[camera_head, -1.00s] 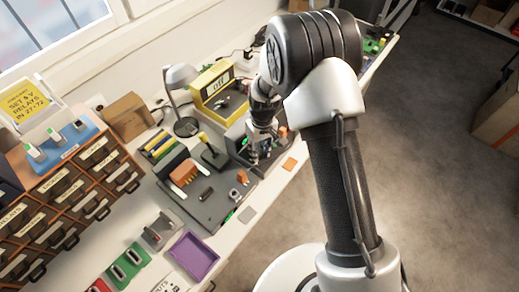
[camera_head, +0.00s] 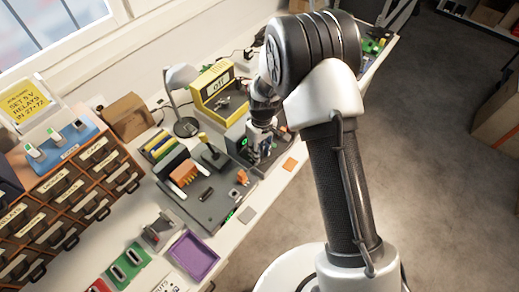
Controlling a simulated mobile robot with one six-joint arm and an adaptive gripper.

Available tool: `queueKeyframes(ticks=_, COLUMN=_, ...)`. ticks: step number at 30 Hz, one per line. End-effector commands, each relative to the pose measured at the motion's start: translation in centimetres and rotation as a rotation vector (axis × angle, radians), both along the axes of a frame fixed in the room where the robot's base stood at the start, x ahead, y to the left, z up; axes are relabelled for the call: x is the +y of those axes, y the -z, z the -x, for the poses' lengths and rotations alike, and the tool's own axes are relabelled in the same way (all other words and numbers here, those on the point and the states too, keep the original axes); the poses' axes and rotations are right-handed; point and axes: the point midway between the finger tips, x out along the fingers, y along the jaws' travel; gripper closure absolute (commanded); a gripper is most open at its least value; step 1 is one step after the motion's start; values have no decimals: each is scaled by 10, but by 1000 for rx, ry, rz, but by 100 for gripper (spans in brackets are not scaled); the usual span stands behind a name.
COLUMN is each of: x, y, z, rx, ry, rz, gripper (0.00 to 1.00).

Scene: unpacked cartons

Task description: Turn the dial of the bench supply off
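A dark grey box with a small green light (camera_head: 244,142) stands on the bench, partly hidden by my gripper. It may be the bench supply, but I cannot read a label. A yellow instrument (camera_head: 207,100) with a lit display and a knob on its front stands just behind it. The display reads something like "OFF", too small to be sure. My gripper (camera_head: 262,152) points down at the dark box. Its fingertips are small and partly merge with the box, so I cannot tell whether they touch a dial.
A desk lamp (camera_head: 184,122), a dark work mat (camera_head: 212,212) with small parts, and a lever-like stand (camera_head: 213,155) are left of my gripper. A purple tray (camera_head: 194,256) lies nearer. Drawers (camera_head: 75,190) fill the left.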

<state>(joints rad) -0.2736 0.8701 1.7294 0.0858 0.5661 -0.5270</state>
Motion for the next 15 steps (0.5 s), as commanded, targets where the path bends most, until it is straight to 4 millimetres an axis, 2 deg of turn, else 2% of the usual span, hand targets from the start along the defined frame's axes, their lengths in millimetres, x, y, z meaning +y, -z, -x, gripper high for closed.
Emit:
queueKeyframes(ticks=9, x=0, y=0, z=0, rx=0, ry=1, rz=0, gripper=53)
queueKeyframes(ticks=15, x=0, y=0, z=0, rx=0, ry=1, rz=0, gripper=53)
